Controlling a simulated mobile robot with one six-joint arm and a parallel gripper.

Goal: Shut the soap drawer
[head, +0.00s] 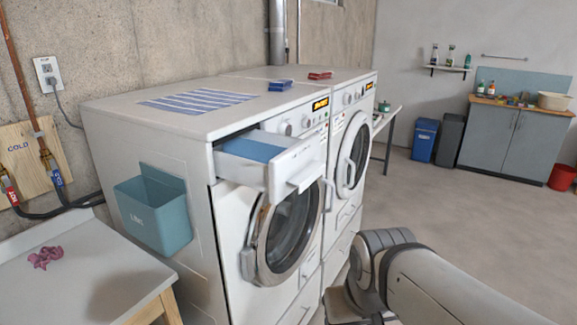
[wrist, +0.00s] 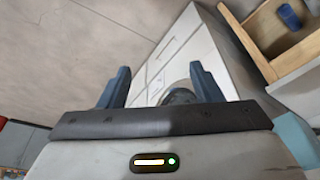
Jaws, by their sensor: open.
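The soap drawer (head: 262,155) is at the upper left of the front washing machine (head: 160,190). It is pulled out, with a white front and handle and a blue inside. The round door below it looks slightly ajar. My gripper shows in the wrist view (wrist: 160,85), with two blue-grey fingers spread apart and nothing between them. Beyond the fingers are the machine's white front and part of a dark round door. In the head view my arm is at the lower right, low and apart from the drawer; the fingers cannot be made out there.
A second machine (head: 352,150) stands behind the first. A teal bin (head: 155,215) hangs on the near machine's side. A bench (head: 90,270) with a pink cloth (head: 45,257) is at lower left. A wooden compartment (wrist: 262,45) holds a blue cup (wrist: 290,16). The floor at right is clear.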

